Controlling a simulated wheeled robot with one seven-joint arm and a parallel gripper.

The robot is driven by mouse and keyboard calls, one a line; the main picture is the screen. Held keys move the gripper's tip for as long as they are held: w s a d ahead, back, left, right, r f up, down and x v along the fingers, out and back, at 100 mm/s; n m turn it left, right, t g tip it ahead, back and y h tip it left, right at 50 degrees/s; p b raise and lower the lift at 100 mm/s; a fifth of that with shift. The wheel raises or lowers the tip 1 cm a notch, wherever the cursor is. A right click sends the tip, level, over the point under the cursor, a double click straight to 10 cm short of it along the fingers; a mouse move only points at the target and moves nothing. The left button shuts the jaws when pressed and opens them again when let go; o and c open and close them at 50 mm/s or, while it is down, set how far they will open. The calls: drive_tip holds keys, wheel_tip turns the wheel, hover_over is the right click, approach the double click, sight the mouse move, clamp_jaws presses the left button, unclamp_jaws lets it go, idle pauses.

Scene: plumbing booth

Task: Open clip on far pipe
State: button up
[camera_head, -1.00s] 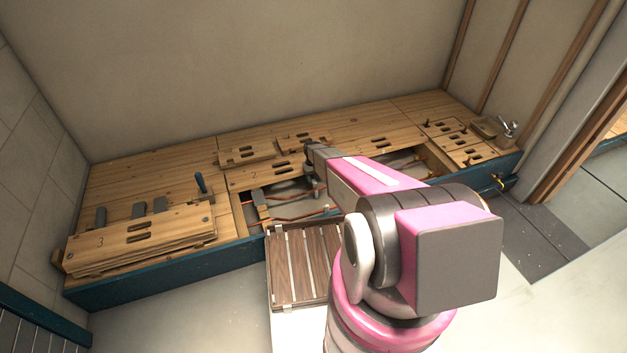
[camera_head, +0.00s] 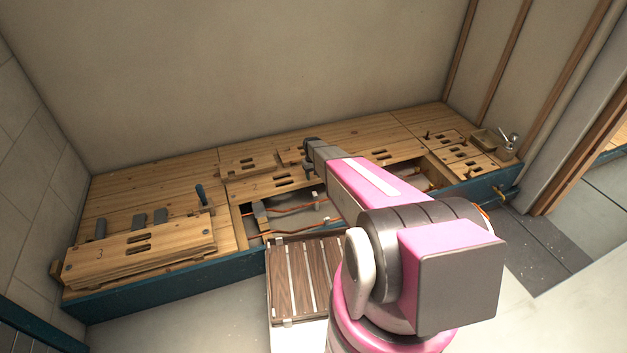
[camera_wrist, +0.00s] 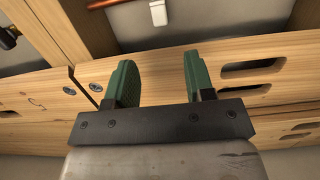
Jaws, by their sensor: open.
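My gripper (camera_wrist: 160,82) is open and empty in the wrist view, its two green fingers apart above a wooden board with slots. In the head view my gripper (camera_head: 309,165) is over the back edge of the floor opening. The far pipe (camera_head: 292,209) is a thin copper line inside the opening; a piece of it shows at the top of the wrist view (camera_wrist: 104,4). A white clip (camera_wrist: 158,13) sits at that pipe's right end in the wrist view, beyond my fingers. A small white clip (camera_head: 315,200) also shows in the head view. Whether it is open or shut is unclear.
A nearer copper pipe (camera_head: 300,229) runs along the opening. A slatted wooden surface (camera_head: 305,280) stands in front. A tray (camera_head: 487,140) is at the right end.

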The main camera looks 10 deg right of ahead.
sight(314, 192)
drive_tip(key=shift+t, duration=0.7)
drive_tip(key=f, duration=0.3)
drive_tip(key=s+f, duration=0.1)
drive_tip(key=f, duration=0.7)
drive_tip(key=shift+s+d, duration=0.15)
drive_tip(key=shift+s, duration=0.05)
drive_tip(key=shift+r, duration=0.1)
